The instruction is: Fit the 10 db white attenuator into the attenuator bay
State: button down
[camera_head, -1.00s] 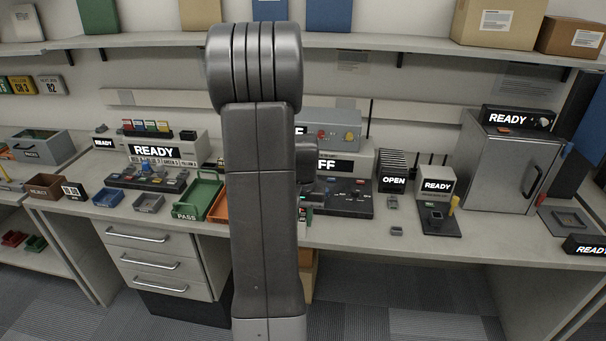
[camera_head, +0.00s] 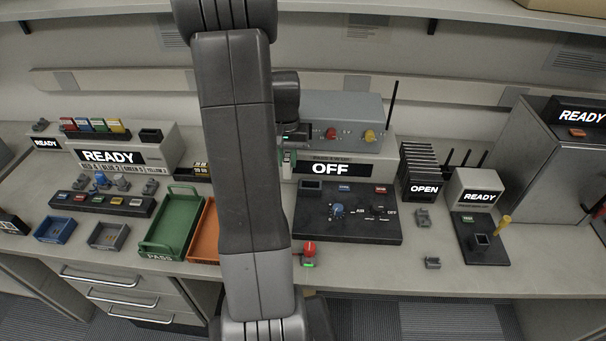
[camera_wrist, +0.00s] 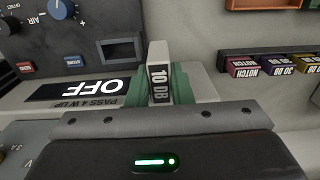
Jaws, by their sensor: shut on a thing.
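The white 10 dB attenuator (camera_wrist: 158,75) is upright between the green fingertips of my gripper (camera_wrist: 160,85) in the wrist view, its "10 DB" label facing the camera. My gripper is shut on it. In the head view my gripper (camera_head: 289,158) is in front of the grey unit with the OFF display (camera_head: 330,169), above the rear of its dark panel (camera_head: 360,222). A dark rectangular window (camera_wrist: 118,48) shows on this panel in the wrist view, apart from the attenuator. I cannot tell whether it is the attenuator bay. My arm hides part of the bench.
Labelled coloured blocks (camera_wrist: 270,66) sit at right in the wrist view. A green PASS tray (camera_head: 172,226) and an orange tray (camera_head: 204,233) lie left of my arm. A red-knobbed piece (camera_head: 309,252) stands at the bench's front edge. A READY station (camera_head: 474,190) is at right.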

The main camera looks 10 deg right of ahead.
jog(key=shift+w+f, duration=0.15)
jog(key=shift+f, duration=0.2)
notch_tip(320, 180, down, 9)
jog(key=shift+f+p, duration=0.1)
jog(key=shift+p, duration=0.5)
jog(key=shift+f, duration=0.1)
jog(key=c, duration=1.7)
grip_release()
jog(key=shift+f, duration=0.1)
jog(key=shift+o, duration=0.7)
